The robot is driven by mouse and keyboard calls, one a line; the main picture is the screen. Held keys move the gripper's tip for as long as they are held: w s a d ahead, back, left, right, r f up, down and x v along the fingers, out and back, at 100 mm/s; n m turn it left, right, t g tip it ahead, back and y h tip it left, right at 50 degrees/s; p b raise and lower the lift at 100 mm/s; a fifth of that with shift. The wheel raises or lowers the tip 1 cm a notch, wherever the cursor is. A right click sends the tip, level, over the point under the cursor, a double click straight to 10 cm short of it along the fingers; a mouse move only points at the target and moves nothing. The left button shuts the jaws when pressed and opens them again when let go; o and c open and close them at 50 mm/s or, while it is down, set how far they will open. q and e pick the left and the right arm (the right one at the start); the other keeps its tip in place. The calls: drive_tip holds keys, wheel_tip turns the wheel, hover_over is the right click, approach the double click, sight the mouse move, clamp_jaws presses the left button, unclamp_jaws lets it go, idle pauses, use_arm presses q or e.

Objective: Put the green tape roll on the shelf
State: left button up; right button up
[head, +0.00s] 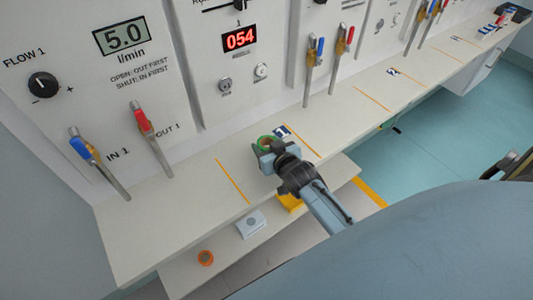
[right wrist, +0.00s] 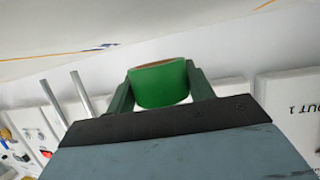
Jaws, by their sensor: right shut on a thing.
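The green tape roll (head: 266,141) is at the tip of my right gripper (head: 266,151), over the long pale upper shelf (head: 180,210) below the panels. In the right wrist view the roll (right wrist: 160,84) sits between the two fingers of my right gripper (right wrist: 161,90), which is shut on it. The gripper hides part of the roll in the head view. I cannot tell whether the roll touches the surface. A lower shelf (head: 228,262) runs beneath the front edge. My left gripper is not in view.
An orange roll (head: 205,258), a white box (head: 251,223) and a yellow thing (head: 290,203) are on the lower level. A blue-and-white label (head: 282,131) lies beside the green roll. Valves with metal pipes (head: 98,165) stand along the back. Orange lines (head: 232,181) mark the upper surface.

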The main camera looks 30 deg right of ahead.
drive_tip(key=shift+w+f+b, duration=0.1)
drive_tip(key=shift+f+b, duration=0.3)
drive_tip(key=shift+f, duration=1.4)
drive_tip(key=shift+f, duration=0.2)
drive_tip(key=o, duration=1)
drive_tip(key=shift+c, duration=0.2)
drive_tip(key=shift+r, duration=0.15)
drive_tip(key=shift+s+r, duration=0.15)
drive_tip(key=shift+s, duration=0.1)
drive_tip(key=p+v, duration=0.1)
drive_tip(key=v, duration=1)
drive_tip(key=shift+s+p, duration=0.25)
drive_tip(key=shift+p, duration=0.15)
drive_tip(key=shift+r, duration=0.1)
